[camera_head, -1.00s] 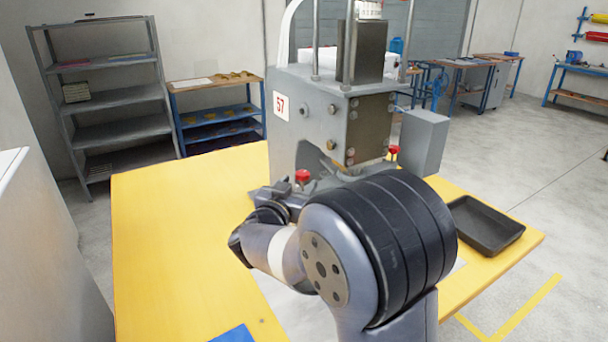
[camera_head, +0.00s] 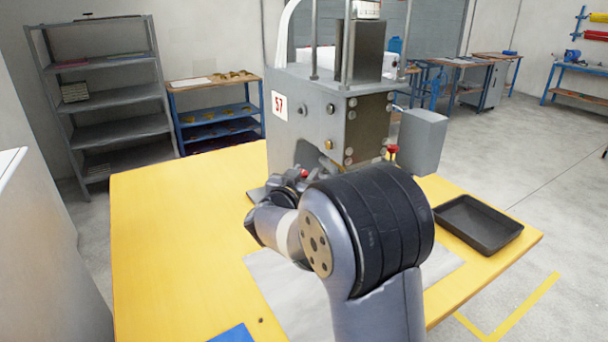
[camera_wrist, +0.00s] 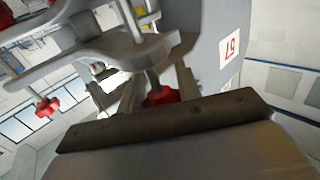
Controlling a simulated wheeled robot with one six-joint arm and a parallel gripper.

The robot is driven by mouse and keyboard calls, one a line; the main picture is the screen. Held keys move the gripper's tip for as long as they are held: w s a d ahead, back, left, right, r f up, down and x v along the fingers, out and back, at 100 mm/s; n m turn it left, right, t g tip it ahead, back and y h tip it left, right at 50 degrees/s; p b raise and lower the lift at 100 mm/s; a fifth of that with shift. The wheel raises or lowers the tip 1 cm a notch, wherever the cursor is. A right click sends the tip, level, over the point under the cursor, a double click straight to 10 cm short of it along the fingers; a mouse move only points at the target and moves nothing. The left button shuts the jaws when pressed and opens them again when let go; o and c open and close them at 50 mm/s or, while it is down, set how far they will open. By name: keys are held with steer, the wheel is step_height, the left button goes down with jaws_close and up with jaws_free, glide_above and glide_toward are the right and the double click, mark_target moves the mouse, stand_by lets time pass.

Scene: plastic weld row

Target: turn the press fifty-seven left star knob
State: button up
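The press (camera_head: 312,120) carries a white plate (camera_head: 280,105) with a red 57 and stands on the yellow table. Its left red star knob (camera_head: 304,173) is mostly hidden behind my arm in the head view. In the wrist view the left star knob (camera_wrist: 160,97) is just beyond the dark edge of my gripper (camera_wrist: 165,118), partly covered by it. Whether they touch cannot be seen. The right red star knob (camera_head: 392,149) is clear of my arm; it also shows at the left of the wrist view (camera_wrist: 47,107). My gripper's fingers cannot be told apart.
A grey box (camera_head: 422,140) sticks out at the press's right side. A black tray (camera_head: 478,223) lies on the table's right end. A grey sheet (camera_head: 290,290) lies under my arm, and a blue item (camera_head: 233,334) at the front edge. The table's left part (camera_head: 180,240) is free.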

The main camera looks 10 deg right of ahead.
steer(key=c, duration=0.4)
steer(key=shift+c, duration=0.2)
